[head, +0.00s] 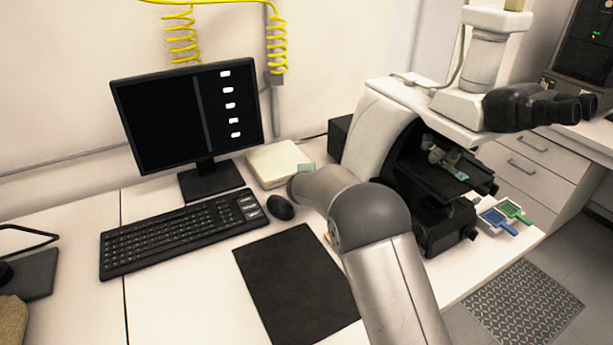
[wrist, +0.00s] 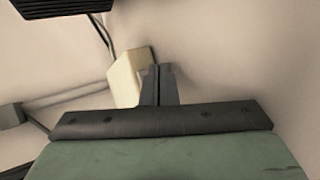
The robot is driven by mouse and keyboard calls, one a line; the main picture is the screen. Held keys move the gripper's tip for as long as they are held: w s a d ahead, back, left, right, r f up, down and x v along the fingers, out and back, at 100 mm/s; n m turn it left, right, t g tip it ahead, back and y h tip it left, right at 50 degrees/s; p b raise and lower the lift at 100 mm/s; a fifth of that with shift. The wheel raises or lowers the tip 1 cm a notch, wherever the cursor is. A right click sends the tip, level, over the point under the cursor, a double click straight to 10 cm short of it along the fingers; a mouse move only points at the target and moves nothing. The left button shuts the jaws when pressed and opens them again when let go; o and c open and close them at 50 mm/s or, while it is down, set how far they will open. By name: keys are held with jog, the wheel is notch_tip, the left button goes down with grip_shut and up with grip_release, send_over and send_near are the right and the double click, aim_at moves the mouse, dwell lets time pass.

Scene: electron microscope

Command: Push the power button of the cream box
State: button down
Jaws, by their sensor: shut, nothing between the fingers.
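The cream box (head: 272,163) is a low, flat box on the desk, to the right of the monitor's foot. In the wrist view the cream box (wrist: 126,80) is seen just beyond and left of my fingers. My gripper (wrist: 158,68) is shut and empty, with its fingertips close to the box's right edge in the picture. I cannot tell whether they touch it. In the head view my arm hides the fingers. I cannot make out the power button in either view.
The monitor (head: 188,115) stands left of the box. The keyboard (head: 180,232) and the mouse (head: 281,207) lie in front. The microscope (head: 385,140) stands close to the right of my arm. A black mat (head: 290,280) lies on the open desk at the front.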

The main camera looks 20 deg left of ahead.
jog(key=shift+w+a, duration=0.1)
jog(key=shift+w+a, duration=0.2)
jog(key=shift+a, duration=0.05)
jog(key=shift+w+a+p, duration=0.2)
jog(key=shift+a+p, duration=0.05)
jog(key=shift+p, duration=0.25)
dwell(0.3)
jog(key=shift+s+d+b, duration=0.1)
jog(key=shift+b, duration=0.2)
jog(key=shift+d+f, duration=0.1)
jog(key=shift+s+d+b, duration=0.3)
jog(key=shift+s+b, duration=0.05)
jog(key=shift+b, duration=0.7)
jog(key=shift+s+d, duration=0.1)
